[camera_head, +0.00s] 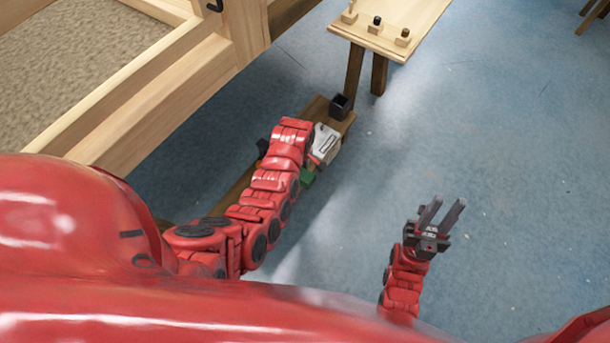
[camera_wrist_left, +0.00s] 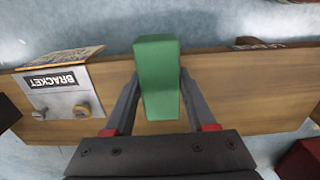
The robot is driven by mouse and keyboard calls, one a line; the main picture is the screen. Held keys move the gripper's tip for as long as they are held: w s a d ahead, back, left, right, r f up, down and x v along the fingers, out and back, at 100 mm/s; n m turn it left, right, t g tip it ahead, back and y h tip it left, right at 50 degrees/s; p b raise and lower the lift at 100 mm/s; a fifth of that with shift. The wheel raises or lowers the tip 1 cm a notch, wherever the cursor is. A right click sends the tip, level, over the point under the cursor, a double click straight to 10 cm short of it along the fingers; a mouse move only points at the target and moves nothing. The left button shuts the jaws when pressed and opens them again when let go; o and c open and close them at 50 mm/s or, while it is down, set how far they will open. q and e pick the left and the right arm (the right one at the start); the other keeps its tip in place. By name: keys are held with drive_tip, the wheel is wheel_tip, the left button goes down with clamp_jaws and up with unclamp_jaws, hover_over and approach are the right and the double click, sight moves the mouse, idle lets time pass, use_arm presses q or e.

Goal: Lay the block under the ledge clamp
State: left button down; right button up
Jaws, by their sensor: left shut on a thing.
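A green block (camera_wrist_left: 158,75) is between the fingers of my left gripper (camera_wrist_left: 160,98), which is shut on it above a brown wooden plank (camera_wrist_left: 235,90). A bit of the green block (camera_head: 307,178) shows beside my left arm in the head view, where the arm hides that gripper. No part is marked as the ledge clamp; a grey metal piece labelled BRACKET (camera_wrist_left: 55,98), with two knobs, sits on the plank left of the block. It looks pale in the head view (camera_head: 325,143). My right gripper (camera_head: 444,205) is open and empty over the floor.
A black open box (camera_head: 340,106) stands at the plank's far end. A light wooden table (camera_head: 395,30) with small pegged blocks stands beyond it. A large wooden frame (camera_head: 160,95) is at the left. The blue floor at the right is clear.

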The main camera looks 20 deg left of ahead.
use_arm(q)
drive_tip(key=shift+w+a+f+b, duration=0.1)
drive_tip(key=shift+w+a+b, duration=0.15)
drive_tip(key=shift+a, duration=0.6)
drive_tip(key=shift+w+a+r+b, duration=0.15)
drive_tip(key=shift+w+a, duration=0.25)
drive_tip(key=shift+a, duration=0.45)
drive_tip(key=shift+w+a+f+b, duration=0.15)
drive_tip(key=shift+w+a+b, duration=0.15)
drive_tip(key=shift+a, duration=0.55)
drive_tip(key=shift+c, duration=0.7)
unclamp_jaws()
